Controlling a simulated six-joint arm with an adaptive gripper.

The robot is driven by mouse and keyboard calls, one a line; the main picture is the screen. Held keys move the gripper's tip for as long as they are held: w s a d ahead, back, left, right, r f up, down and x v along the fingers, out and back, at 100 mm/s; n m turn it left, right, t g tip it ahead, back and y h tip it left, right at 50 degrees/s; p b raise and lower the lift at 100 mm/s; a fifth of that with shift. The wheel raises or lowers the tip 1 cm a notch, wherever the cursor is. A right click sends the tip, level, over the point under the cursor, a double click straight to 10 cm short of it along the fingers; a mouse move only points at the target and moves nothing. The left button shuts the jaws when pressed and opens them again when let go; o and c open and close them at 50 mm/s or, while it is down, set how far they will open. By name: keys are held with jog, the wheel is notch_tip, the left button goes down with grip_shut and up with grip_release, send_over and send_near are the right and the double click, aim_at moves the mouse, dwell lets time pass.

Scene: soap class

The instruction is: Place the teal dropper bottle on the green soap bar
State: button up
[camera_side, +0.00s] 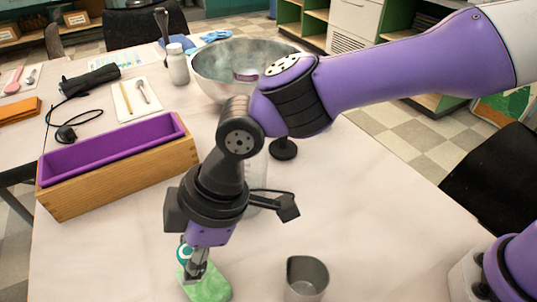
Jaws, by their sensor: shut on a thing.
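The green soap bar (209,287) lies on the table near the bottom of the side view, below my gripper. My gripper (192,271) points down just above it. It is shut on the teal dropper bottle (184,252), of which a teal and white part shows to the left of the fingers. The fingers hide the rest of the bottle. It overlaps the soap bar in the picture, and I cannot tell whether it touches the bar.
A metal cup (306,279) stands to the right of the soap. A wooden box with a purple liner (118,168) lies to the left. A large metal bowl (222,68) and a white bottle (178,66) stand behind.

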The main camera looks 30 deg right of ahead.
jog(key=shift+f, duration=0.15)
jog(key=o, duration=1)
jog(key=w+v, duration=0.1)
jog(key=v, duration=1.1)
jog(key=w+d+r+m+t, duration=0.2)
jog(key=d+m, duration=0.2)
jog(key=d, duration=0.6)
jog(key=s+d+f+m+t+h, duration=0.1)
jog(key=s+d+m, duration=0.1)
jog(key=d+m, duration=0.2)
jog(key=s+d+f+m+h, duration=0.1)
jog(key=d+m, duration=0.3)
jog(key=d, duration=0.6)
jog(key=s+d+f+m+t+h, duration=0.1)
jog(key=s+d+m+h, duration=0.1)
jog(key=d, duration=0.6)
jog(key=shift+s+d+m+t+h, duration=0.1)
jog(key=shift+s+m+t+h, duration=0.25)
jog(key=shift+s+m, duration=0.55)
